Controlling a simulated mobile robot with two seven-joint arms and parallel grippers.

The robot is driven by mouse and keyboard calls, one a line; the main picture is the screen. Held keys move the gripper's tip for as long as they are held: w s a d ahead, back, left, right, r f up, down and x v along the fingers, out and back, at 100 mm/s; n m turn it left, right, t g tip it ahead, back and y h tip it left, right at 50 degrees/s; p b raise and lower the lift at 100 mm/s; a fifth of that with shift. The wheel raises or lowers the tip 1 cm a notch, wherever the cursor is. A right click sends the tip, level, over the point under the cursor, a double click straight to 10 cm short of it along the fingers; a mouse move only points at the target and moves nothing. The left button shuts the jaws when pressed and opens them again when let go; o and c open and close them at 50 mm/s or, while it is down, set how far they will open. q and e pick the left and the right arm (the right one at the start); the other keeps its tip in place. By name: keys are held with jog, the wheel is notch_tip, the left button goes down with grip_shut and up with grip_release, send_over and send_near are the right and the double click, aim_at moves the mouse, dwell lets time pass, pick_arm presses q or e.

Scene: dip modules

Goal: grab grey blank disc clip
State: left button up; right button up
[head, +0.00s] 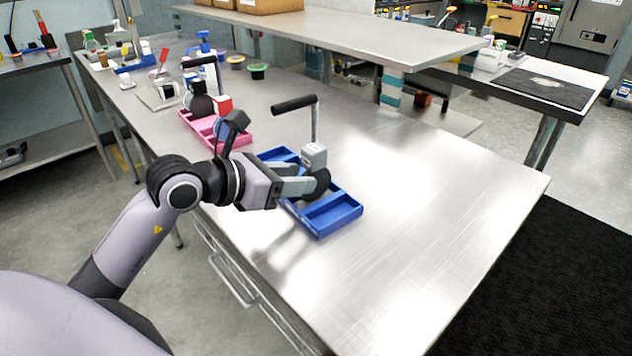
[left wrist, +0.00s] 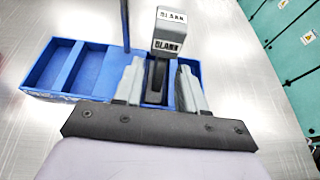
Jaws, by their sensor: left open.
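The grey blank disc clip (head: 313,155) is a grey block above a dark round disc, at the blue tray. In the left wrist view the block (left wrist: 169,40) carries white BLANK labels, and a dark narrow part shows below it. My left gripper (head: 303,187) is over the tray at the clip. In the left wrist view its two grey fingers (left wrist: 160,72) are apart, one on each side of the dark part. I cannot tell whether they touch it. The fingers hide part of the disc. My right gripper is not in view.
The blue tray (head: 334,213) has several compartments; its front one is empty. A post with a black crossbar (head: 294,103) rises beside the clip. A pink tray (head: 203,127) lies farther back left. A raised shelf (head: 400,45) is behind. The steel table is clear to the right.

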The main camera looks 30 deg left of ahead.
aim_at(330, 178)
pick_arm(q)
jog(key=p+x, duration=0.1)
jog(key=x, duration=0.4)
jog(key=shift+f, duration=0.15)
grip_shut()
